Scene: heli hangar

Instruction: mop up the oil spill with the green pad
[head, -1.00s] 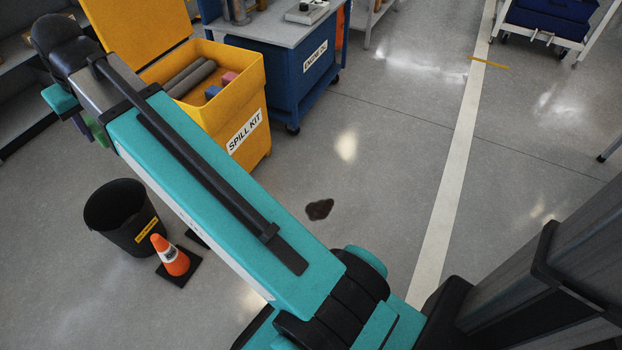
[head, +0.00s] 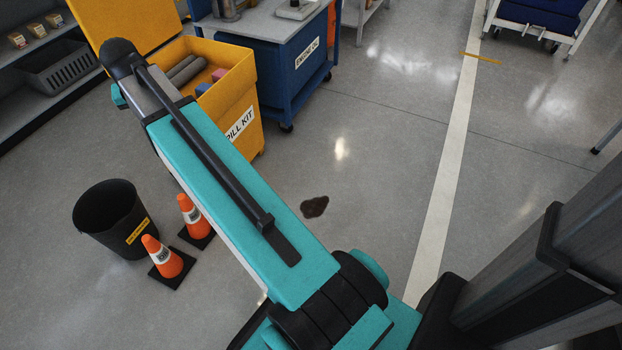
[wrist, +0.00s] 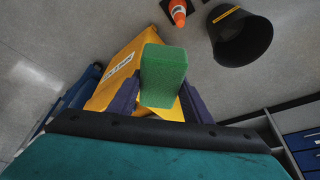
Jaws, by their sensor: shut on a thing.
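The green pad (wrist: 163,76) is a block held between the two dark fingers of my gripper (wrist: 159,95) in the wrist view. My gripper is shut on it, and the yellow spill kit bin shows behind it. In the head view my arm hides the gripper and the pad. The oil spill (head: 315,207) is a small dark brown patch on the grey floor, right of my arm. The pad is well away from it.
The yellow spill kit bin (head: 240,90) stands open with grey rolls and coloured blocks inside. A black bucket (head: 108,215) and two orange cones (head: 163,257) (head: 194,216) stand at left. A blue cart (head: 285,65) is behind. Floor around the spill is clear.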

